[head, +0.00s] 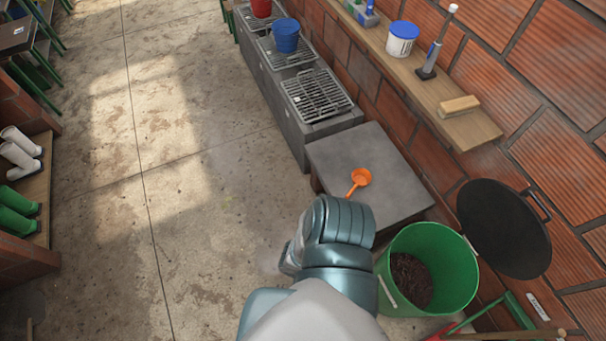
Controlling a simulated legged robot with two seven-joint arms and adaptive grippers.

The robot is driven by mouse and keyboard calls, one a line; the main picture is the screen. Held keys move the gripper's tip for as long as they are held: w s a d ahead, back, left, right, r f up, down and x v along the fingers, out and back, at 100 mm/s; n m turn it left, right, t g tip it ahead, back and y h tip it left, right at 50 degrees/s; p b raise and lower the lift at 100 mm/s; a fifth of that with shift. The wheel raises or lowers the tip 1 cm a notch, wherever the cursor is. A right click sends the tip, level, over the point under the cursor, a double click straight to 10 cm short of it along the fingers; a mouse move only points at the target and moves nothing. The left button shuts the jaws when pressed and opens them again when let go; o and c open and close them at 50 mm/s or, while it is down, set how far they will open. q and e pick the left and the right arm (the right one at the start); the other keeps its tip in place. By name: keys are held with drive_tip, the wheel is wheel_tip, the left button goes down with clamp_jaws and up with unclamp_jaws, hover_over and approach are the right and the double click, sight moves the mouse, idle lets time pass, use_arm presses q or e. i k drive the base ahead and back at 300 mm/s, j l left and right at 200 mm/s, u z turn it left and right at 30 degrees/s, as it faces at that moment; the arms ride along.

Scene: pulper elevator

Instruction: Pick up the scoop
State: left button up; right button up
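The orange scoop (361,177) lies on a low grey slab-topped block (385,205). Its round bowl is towards the back right and its handle points down-left, towards one of my arms. That arm rises from the bottom middle of the view, and its teal joints end just in front of the slab, covering its near left corner. No gripper fingers can be made out on it; they may be hidden behind the arm. My other arm does not show. Nothing is seen touching the scoop.
A green bucket (455,270) with dark contents stands right of my arm, a black round lid (503,228) behind it. Grey blocks with metal racks (316,94) and a blue bucket (286,35) run along the brick wall, below a wooden shelf (425,82).

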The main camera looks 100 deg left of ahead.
sight(361, 177)
drive_tip(key=u, duration=2.25)
drive_tip(key=j+u, duration=0.2)
drive_tip(key=i+j, duration=0.05)
